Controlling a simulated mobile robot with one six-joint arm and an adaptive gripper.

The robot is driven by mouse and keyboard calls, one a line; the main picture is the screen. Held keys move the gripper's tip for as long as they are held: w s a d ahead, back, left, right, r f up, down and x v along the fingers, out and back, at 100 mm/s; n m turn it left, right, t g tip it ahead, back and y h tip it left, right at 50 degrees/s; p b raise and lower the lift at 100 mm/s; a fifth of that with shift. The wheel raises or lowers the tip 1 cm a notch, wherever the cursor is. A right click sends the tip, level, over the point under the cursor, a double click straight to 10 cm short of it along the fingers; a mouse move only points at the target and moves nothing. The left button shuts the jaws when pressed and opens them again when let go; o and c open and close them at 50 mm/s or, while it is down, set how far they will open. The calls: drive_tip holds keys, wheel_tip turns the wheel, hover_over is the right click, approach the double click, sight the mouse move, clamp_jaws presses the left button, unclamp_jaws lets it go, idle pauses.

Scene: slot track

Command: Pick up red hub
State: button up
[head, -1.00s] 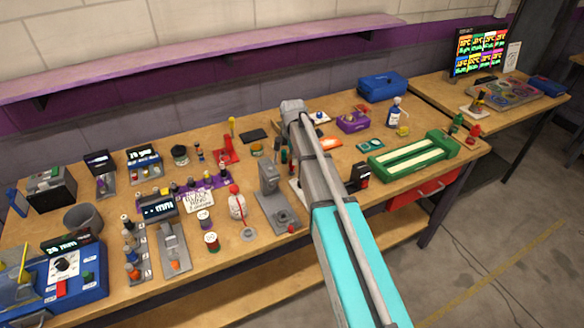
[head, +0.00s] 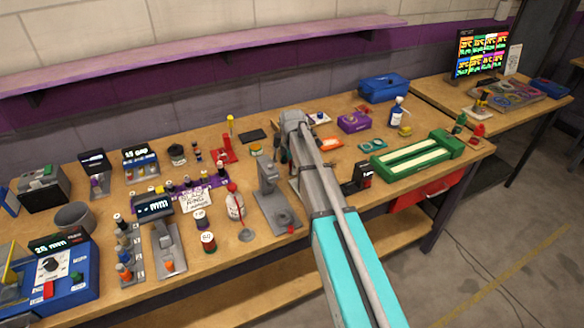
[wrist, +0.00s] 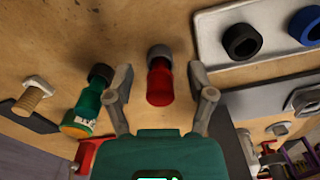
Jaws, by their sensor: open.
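The red hub (wrist: 159,86), a red cylindrical piece with a dark round end, shows in the wrist view on the wooden bench top. My gripper (wrist: 160,76) is open, with one finger on each side of the red piece and a visible gap on both sides. The fingers do not touch it. In the head view my arm covers the spot where the gripper works, so I cannot make out the hub there.
A green bottle-like piece (wrist: 84,112) stands close beside the left finger. A white tray (wrist: 212,52) with black and blue rings is at the upper right of the wrist view. A grey stand (head: 272,200) is left of my arm on the crowded bench.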

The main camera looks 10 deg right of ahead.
idle(0.3)
clamp_jaws()
drive_tip(key=shift+r, duration=0.2)
idle(0.4)
wheel_tip(320, 180, up, 10)
drive_tip(key=p, duration=1)
drive_tip(key=shift+f, duration=0.15)
idle(0.5)
